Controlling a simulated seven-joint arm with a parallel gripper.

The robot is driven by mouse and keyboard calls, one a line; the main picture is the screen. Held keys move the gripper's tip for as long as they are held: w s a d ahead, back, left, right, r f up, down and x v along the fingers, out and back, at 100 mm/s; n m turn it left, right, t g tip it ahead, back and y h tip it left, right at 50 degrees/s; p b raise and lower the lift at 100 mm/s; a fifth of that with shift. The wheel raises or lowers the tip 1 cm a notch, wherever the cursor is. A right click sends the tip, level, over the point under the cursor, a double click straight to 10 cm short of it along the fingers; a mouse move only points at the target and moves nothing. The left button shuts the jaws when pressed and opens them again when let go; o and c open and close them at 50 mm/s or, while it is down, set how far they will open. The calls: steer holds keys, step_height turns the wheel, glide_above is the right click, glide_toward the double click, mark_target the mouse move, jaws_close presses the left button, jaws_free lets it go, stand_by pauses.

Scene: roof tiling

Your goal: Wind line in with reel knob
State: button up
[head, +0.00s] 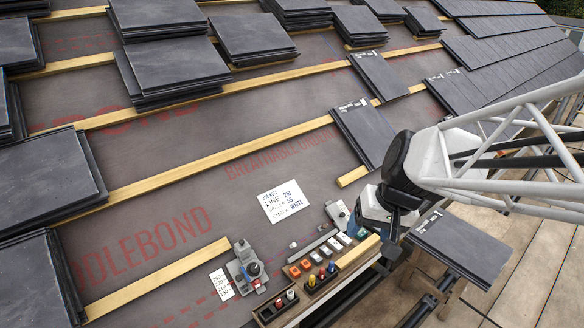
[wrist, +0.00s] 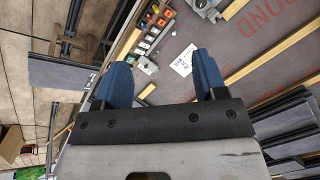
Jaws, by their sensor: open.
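A grey device with a dark round knob and a small red part (head: 247,268) sits on the underlay at the lower middle of the head view. A second light grey device (head: 339,213) sits further right, close beside my gripper (head: 371,212). Which of the two carries the reel knob I cannot tell for sure. In the wrist view my gripper (wrist: 161,78) shows two blue fingers spread apart with nothing between them. Grey devices also show beyond the fingers, one near the middle (wrist: 146,65) and one at the top (wrist: 206,8).
A handwritten job note (head: 282,201) lies on the underlay. Wooden battens (head: 215,160) cross the roof, with slate stacks (head: 158,68) above. A slate rests on a side stand (head: 462,243).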

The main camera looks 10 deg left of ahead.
steer(key=w+a+f+y, duration=0.2)
steer(key=w+a+f, duration=0.55)
steer(key=w, duration=0.25)
steer(key=m, duration=0.3)
glide_above(256, 268)
steer(key=d, duration=0.4)
step_height(256, 268, down, 34)
steer(key=shift+s+g+y, duration=0.3)
steer(key=shift+s+g, duration=0.1)
steer(key=shift+s, duration=0.05)
steer(key=shift+a+f, duration=0.1)
steer(key=shift+f, duration=0.05)
steer(key=shift+x, duration=3.75)
